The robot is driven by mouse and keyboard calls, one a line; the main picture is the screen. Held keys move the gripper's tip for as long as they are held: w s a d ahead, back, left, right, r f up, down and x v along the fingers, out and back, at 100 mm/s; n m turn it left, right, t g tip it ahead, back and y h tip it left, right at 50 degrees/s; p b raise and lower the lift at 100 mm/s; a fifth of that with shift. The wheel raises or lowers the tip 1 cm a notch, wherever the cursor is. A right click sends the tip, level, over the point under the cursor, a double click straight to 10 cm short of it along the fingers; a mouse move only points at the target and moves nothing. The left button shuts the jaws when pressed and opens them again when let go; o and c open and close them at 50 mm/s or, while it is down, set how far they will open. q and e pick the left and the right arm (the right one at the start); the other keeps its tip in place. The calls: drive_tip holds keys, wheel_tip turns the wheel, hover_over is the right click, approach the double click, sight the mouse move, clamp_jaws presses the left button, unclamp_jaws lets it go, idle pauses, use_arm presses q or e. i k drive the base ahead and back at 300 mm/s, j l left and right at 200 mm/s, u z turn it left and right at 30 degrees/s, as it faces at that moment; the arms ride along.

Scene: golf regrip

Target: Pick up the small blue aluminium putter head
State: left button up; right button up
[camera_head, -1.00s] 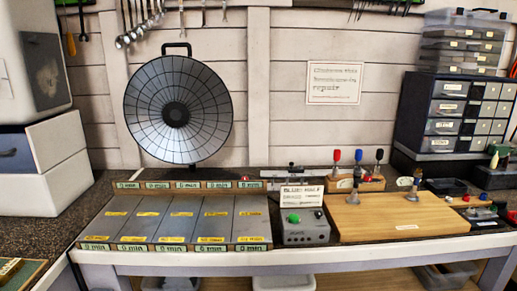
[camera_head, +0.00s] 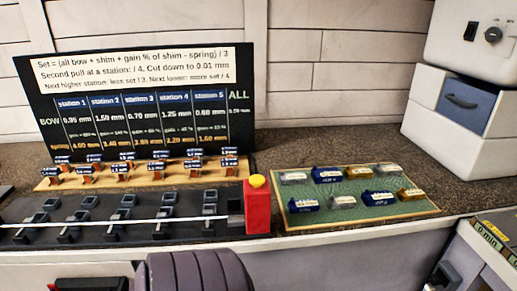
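Several small putter heads lie in two rows on a green mat with a wooden rim (camera_head: 360,222), right of centre. Three are blue: one in the back row (camera_head: 327,175), one at the front left (camera_head: 304,205) and one in the front row further right (camera_head: 379,198). The others are silver or gold-brown, such as the gold one (camera_head: 411,194) at the front right. Their labels are too small to read, so I cannot tell which blue one is the small aluminium one. Neither gripper shows clearly in view.
Left of the mat stand a red block with a yellow button (camera_head: 258,207) and a black rack of clamps (camera_head: 120,212) with a long pale shaft across it. A black formula board (camera_head: 140,110) stands behind. A white cabinet (camera_head: 455,120) stands at the right. Bare bench (camera_head: 330,148) lies behind the mat.

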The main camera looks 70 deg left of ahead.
sight(294, 206)
drive_tip(key=u, duration=1.8)
